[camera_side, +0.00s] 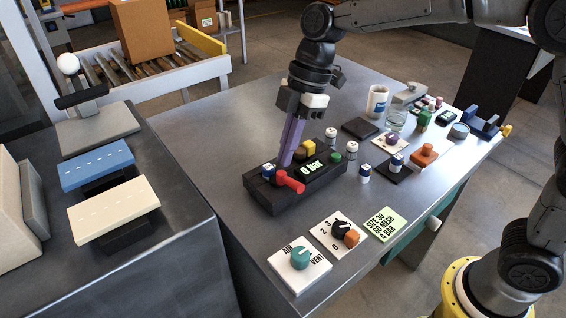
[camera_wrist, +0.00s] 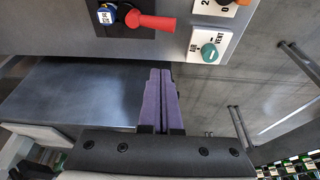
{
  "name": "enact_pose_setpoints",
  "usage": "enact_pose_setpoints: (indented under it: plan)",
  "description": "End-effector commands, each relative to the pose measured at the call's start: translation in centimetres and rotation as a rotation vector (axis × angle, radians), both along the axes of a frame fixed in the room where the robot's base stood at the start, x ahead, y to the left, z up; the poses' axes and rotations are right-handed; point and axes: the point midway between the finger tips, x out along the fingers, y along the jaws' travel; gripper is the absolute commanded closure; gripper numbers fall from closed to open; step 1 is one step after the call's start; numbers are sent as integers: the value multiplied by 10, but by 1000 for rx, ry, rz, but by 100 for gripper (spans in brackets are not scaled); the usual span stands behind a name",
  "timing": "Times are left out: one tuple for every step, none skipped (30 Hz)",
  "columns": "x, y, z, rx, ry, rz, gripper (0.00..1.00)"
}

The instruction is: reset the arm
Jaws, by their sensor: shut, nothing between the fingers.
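My gripper (camera_side: 284,160) has long purple fingers, shut together with nothing between them. In the side view it points down beside the black control box (camera_side: 318,188), its tips near the box's left end; I cannot tell whether they touch it.
In front of the box lie the AIR/VENT plate (camera_side: 299,266), a numbered dial plate (camera_side: 338,232) and a green label (camera_side: 384,224). Small bottles, a white mug (camera_side: 378,101) and blocks crowd the right side. The grey bench (camera_side: 220,150) is clear at left. Blue and cream pads (camera_side: 97,164) stand on another bench.

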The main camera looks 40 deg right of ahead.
Motion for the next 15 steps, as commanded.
enact_pose_setpoints:
  plan:
    - [0,-1,2,0,0,0,100]
    - [0,-1,2,0,0,0,100]
    - [0,-1,2,0,0,0,100]
    - [0,-1,2,0,0,0,100]
    - [0,-1,2,0,0,0,100]
    - [0,-1,2,0,0,0,100]
    - [0,-1,2,0,0,0,100]
    - [0,-1,2,0,0,0,100]
    - [0,-1,2,0,0,0,100]
    - [0,-1,2,0,0,-1,100]
    - [1,-2,2,0,-1,-3,100]
    - [1,-5,6,2,-8,-10,100]
    - [2,-7,10,5,-19,-16,100]
    - [2,-10,18,10,-36,-22,100]
    - [1,-15,30,17,-61,-33,100]
